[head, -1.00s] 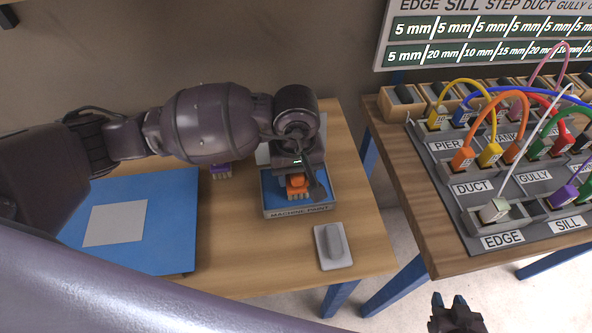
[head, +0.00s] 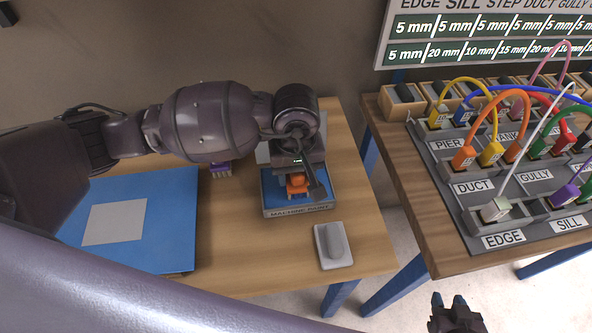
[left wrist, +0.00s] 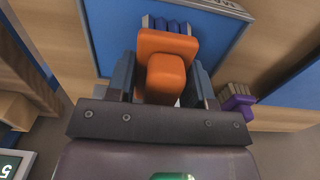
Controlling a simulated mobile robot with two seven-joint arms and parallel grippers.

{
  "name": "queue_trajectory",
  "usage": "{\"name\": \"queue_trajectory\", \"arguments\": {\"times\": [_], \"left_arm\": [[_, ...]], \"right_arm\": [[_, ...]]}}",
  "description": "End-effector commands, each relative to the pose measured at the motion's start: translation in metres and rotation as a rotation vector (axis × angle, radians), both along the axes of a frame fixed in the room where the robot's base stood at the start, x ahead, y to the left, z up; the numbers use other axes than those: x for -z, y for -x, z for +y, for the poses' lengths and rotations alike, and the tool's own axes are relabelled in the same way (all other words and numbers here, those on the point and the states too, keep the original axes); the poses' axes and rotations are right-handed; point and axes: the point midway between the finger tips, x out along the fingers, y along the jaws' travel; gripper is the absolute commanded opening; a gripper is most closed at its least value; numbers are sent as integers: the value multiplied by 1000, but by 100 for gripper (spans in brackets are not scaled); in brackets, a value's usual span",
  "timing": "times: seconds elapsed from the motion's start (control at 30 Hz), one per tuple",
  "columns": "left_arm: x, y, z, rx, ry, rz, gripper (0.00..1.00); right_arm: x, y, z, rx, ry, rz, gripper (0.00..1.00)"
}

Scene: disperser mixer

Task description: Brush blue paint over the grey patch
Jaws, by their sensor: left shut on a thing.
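My left gripper (head: 297,180) is shut on an orange brush (head: 298,187). It holds the brush at the blue paint tray (head: 297,210), labelled machine paint; contact with the paint is unclear. In the left wrist view the orange brush (left wrist: 165,62) sits between the fingers, its bristles blue and pale against the blue paint (left wrist: 215,35). The grey patch (head: 114,222) is bare on the blue panel (head: 175,225) at the left of the table. My right gripper (head: 450,301) is at the bottom right, off the tables, with its fingertips apart and empty.
A purple brush (head: 221,169) stands behind, between panel and tray, partly hidden by my left arm. A second table (head: 437,205) at right bears a cable board (head: 470,185). Bare wood separates panel and tray.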

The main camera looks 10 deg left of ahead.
Motion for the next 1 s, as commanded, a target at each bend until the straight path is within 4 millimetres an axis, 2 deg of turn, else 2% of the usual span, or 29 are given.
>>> {"name": "queue_trajectory", "arguments": {"times": [0.63, 1.0], "left_arm": [[2, 0, 0, -1, -1, 1, 29], [3, 1, 0, -1, -1, 3, 29]], "right_arm": [[8, 11, -1, 6, 0, 22, 38], [6, 7, -1, 3, 0, 15, 38]]}}
